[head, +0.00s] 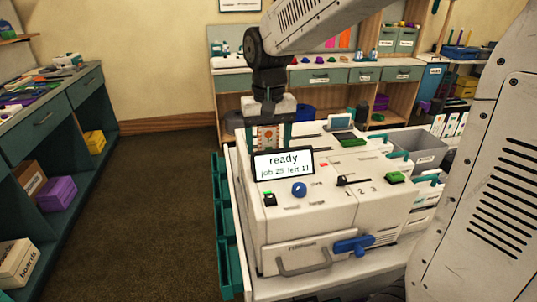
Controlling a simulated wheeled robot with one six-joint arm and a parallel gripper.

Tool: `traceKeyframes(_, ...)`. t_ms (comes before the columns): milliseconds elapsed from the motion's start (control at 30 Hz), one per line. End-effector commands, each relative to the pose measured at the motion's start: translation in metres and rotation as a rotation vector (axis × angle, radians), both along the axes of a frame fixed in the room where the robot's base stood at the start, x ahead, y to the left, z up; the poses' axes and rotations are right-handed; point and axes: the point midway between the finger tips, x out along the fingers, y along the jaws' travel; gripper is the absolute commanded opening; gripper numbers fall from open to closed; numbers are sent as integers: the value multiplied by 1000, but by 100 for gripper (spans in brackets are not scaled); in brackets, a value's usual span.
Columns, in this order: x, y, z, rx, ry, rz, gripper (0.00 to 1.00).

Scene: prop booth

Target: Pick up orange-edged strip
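An orange-edged strip (268,138) with a pale patterned middle shows upright just behind the machine's screen. Its lower end is hidden by the screen. My gripper (269,133) points down at the strip, with one dark finger at its left side and one at its right. The fingers look very close to the strip's edges. I cannot tell whether they touch it or stand slightly apart from it.
The white machine (325,223) has a screen (283,164) reading "ready", a blue knob (299,189), a blue lever (353,245) and green parts. A grey bin (419,148) stands at its right. A long bench (50,125) is at the left, with clear floor (160,210) between.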

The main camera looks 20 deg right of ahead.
Motion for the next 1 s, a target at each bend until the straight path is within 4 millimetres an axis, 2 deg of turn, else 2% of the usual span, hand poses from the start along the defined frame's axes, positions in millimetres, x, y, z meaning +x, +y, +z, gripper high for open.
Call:
traceKeyframes(33,0,0,0,0,0,0,53)
traceKeyframes(100,0,0,0,0,0,0,38)
traceKeyframes(467,0,0,3,0,-2,0,38)
traceKeyframes(567,1,0,15,0,-5,0,38)
traceKeyframes(800,1,0,63,0,-6,0,38)
traceKeyframes(1000,0,0,92,1,-2,0,38)
